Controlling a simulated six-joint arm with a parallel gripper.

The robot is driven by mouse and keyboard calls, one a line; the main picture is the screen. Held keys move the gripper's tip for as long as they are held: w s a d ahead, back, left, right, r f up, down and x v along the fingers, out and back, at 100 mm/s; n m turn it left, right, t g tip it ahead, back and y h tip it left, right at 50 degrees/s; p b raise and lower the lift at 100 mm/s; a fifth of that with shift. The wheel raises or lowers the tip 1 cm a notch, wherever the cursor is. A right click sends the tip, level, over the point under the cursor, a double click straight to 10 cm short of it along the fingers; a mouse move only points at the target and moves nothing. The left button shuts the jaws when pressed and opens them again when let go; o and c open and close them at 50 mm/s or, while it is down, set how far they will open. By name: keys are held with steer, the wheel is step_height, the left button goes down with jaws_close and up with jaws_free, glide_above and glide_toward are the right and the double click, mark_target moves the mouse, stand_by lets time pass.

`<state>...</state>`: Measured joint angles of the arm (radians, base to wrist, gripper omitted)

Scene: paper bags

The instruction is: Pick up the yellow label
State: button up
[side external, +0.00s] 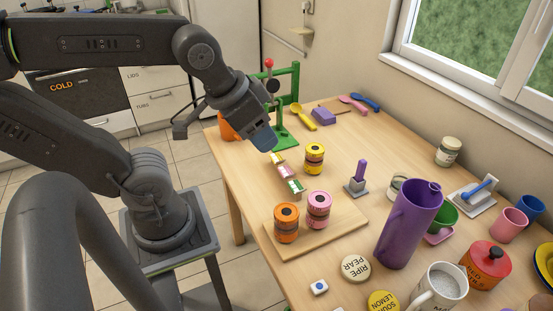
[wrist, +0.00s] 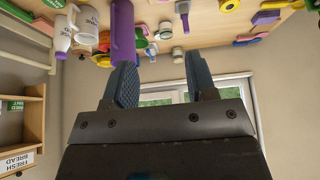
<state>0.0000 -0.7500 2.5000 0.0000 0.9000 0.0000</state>
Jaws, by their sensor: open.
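A small yellow-and-white label (side external: 278,158) lies on the wooden table at the far end of a short row. A pink label (side external: 287,172) and a green label (side external: 296,186) lie in line nearer the camera. My gripper (side external: 264,141) is above the table just beyond the yellow label in the side view, apart from it. In the wrist view my gripper (wrist: 162,80) shows two separated fingers with nothing between them. I cannot pick out the yellow label in the wrist view.
A green stand (side external: 286,110) is close behind my gripper. A yellow roll (side external: 314,158) stands right of the labels. Orange (side external: 286,223) and pink (side external: 318,209) rolls stand on a wooden board (side external: 345,238). A tall purple pitcher (side external: 408,225) is farther right.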

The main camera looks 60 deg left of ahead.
steer(key=shift+o, duration=1.3)
steer(key=shift+a, duration=0.1)
steer(key=m+g+y, duration=0.4)
steer(key=m+g, duration=0.1)
steer(key=m, duration=1.4)
glide_above(276, 157)
steer(key=d, duration=0.3)
step_height(276, 157, down, 26)
steer(key=shift+f, duration=0.1)
steer(key=shift+n, duration=0.3)
steer(key=shift+x, duration=2.9)
steer(key=shift+s, duration=0.15)
